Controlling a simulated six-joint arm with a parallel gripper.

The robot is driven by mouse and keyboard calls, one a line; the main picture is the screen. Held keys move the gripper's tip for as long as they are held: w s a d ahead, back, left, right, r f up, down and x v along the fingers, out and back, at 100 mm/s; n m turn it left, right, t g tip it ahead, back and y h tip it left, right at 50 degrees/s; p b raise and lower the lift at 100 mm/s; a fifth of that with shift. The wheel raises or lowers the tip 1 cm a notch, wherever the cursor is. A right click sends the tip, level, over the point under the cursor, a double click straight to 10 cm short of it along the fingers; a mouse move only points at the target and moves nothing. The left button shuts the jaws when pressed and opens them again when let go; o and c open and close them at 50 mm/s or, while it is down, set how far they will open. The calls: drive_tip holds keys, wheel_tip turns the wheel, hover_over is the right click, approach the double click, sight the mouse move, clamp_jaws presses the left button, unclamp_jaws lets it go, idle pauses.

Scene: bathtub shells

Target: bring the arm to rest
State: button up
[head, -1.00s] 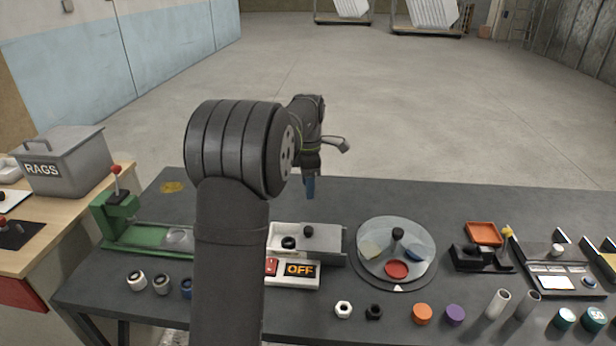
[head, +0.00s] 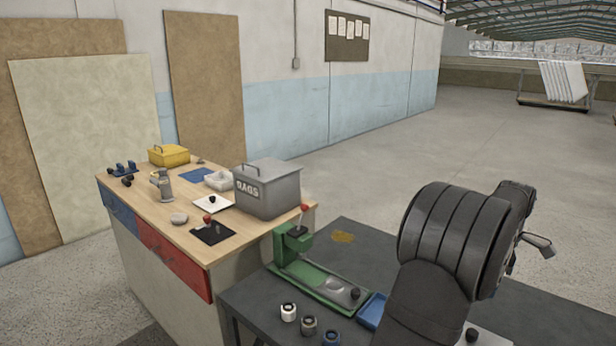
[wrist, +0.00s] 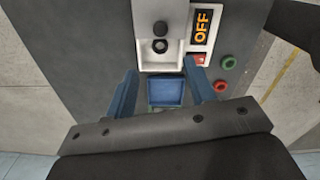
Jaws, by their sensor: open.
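My gripper (wrist: 160,72) shows in the wrist view with its two blue fingers apart and nothing held between them. It is above the dark bench (wrist: 85,60). A square blue tray (wrist: 166,90) shows between the fingers, lower down on the bench. In the head view my arm stands at the right, its upper links bent away from me. The arm hides the gripper there. A blue tray (head: 372,311) is partly hidden by the arm.
In the head view a green press (head: 300,255) stands left of the arm. A grey RAGS box (head: 267,190) sits on the wooden side counter (head: 150,205).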

wheel_tip(320, 180, down, 16)
drive_tip(key=shift+f, duration=0.2)
idle(0.5)
